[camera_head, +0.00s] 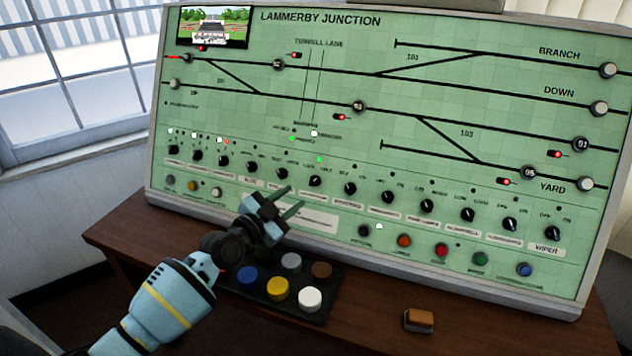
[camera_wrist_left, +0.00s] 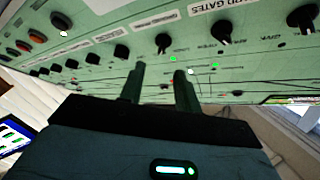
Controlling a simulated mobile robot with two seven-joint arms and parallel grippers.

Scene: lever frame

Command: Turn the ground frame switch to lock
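A row of black rotary switches runs along the lower part of the green panel (camera_head: 270,120). One switch with a lit green lamp above it (camera_head: 315,180) stands just beyond my left fingertips; I take it as the ground frame switch, but its label is too small to read for sure. In the left wrist view, the same switch (camera_wrist_left: 162,42) shows upside down, ahead of the gap between the fingers, apart from them. My left gripper (camera_head: 295,198) is open and empty, in front of the panel; its two fingers also show in the left wrist view (camera_wrist_left: 160,80). My right gripper is out of view.
Other black switches (camera_head: 349,188) stand close on both sides. Coloured push buttons (camera_head: 403,240) line the panel below. A black button box (camera_head: 262,296) sits on the wooden desk (camera_head: 365,320) under my left arm, with a small brown-topped object (camera_head: 419,319) to the right.

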